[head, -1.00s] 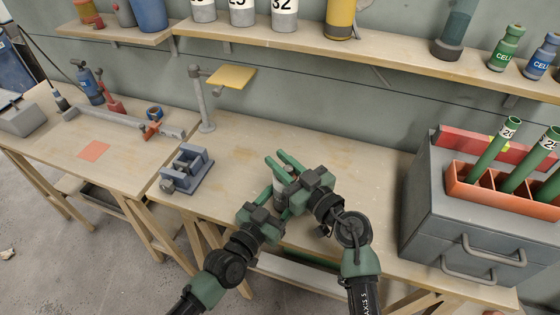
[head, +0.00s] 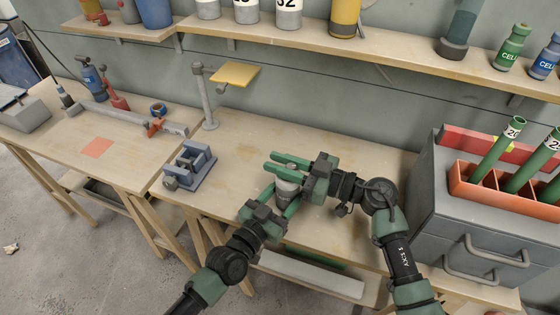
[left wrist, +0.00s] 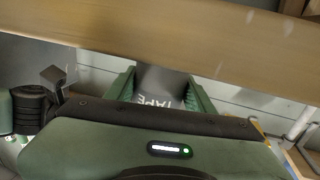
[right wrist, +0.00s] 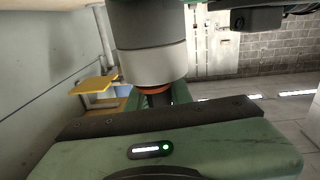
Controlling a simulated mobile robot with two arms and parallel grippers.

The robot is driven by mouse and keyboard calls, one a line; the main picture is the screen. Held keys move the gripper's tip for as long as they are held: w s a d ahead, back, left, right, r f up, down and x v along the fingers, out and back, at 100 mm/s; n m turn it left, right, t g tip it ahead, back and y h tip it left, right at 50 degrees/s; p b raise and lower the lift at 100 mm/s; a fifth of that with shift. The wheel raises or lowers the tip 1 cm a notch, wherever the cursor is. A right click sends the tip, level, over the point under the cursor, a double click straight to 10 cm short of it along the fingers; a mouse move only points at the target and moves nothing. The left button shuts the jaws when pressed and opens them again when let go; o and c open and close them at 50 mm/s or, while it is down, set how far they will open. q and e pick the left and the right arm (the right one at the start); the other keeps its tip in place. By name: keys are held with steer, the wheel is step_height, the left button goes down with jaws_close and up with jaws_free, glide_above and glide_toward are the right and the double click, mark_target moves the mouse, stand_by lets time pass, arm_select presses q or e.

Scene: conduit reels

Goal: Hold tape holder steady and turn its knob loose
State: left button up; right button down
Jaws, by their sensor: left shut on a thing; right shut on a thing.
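The tape holder (head: 287,188) is a small grey cylinder with a pale band, above the middle bench. My left gripper (head: 282,199) is shut around its body; in the left wrist view the grey holder (left wrist: 162,82) with upside-down "TAPE" lettering sits between the fingers. In the right wrist view the holder (right wrist: 150,62) shows a pale band and an orange ring, with a dark knob (right wrist: 180,93) at the fingers. The right gripper is shut on this knob; its fingers hide much of it.
A grey clamp fixture (head: 189,166) stands left on the bench, with a post bearing a yellow plate (head: 236,74) behind it. A grey drawer cabinet (head: 425,205) with an orange tube rack stands right. The shelf (head: 390,60) runs behind. Bench between is mostly clear.

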steer(key=shift+s+f+n+g, duration=0.1)
steer(key=shift+n+g, duration=0.2)
steer(key=shift+g, duration=0.2)
steer(key=c, duration=1.3)
jaws_free()
steer(key=shift+o, duration=0.2)
